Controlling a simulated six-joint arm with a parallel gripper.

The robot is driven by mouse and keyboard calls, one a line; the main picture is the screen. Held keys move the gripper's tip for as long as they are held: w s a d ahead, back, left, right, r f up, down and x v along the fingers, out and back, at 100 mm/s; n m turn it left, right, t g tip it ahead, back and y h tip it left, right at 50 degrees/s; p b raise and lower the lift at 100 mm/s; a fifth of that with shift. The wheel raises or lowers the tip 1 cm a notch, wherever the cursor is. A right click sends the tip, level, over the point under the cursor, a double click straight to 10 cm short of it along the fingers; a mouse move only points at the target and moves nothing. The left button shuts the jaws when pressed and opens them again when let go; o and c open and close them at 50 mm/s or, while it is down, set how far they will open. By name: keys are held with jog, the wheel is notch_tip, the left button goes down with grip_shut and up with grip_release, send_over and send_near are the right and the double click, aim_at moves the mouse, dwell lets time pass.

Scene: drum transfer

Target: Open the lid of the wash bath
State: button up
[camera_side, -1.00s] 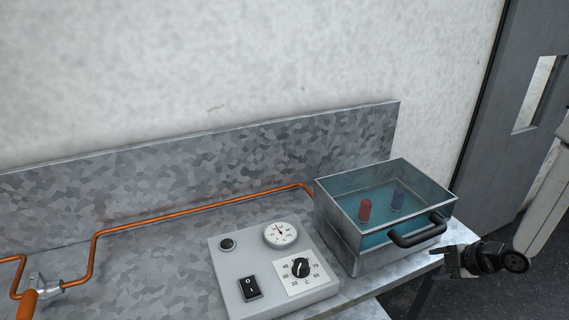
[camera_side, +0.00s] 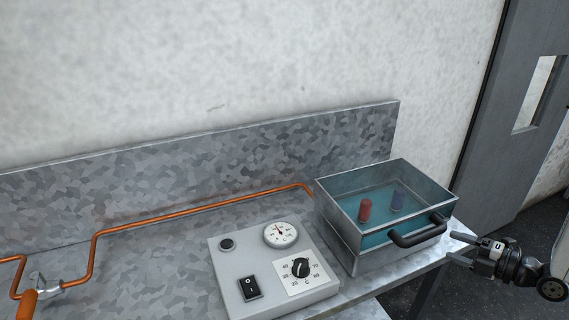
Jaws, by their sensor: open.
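The wash bath (camera_side: 352,238) is a metal box at the right end of the bench, with bluish liquid seen inside. A clear lid (camera_side: 378,190) appears to cover its top, though its glass is hard to make out. A black bar handle (camera_side: 418,232) is on the front right side near the top rim.
A grey control box (camera_side: 232,272) with a gauge, dial and switch stands left of the bath. An orange copper pipe (camera_side: 190,208) runs along the bench (camera_side: 150,275) to behind the bath. A metal backsplash (camera_side: 220,160) rises behind. Open floor lies right of the bench.

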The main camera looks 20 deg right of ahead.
aim_at(430, 238)
jog(key=shift+x, duration=3.9)
grip_shut()
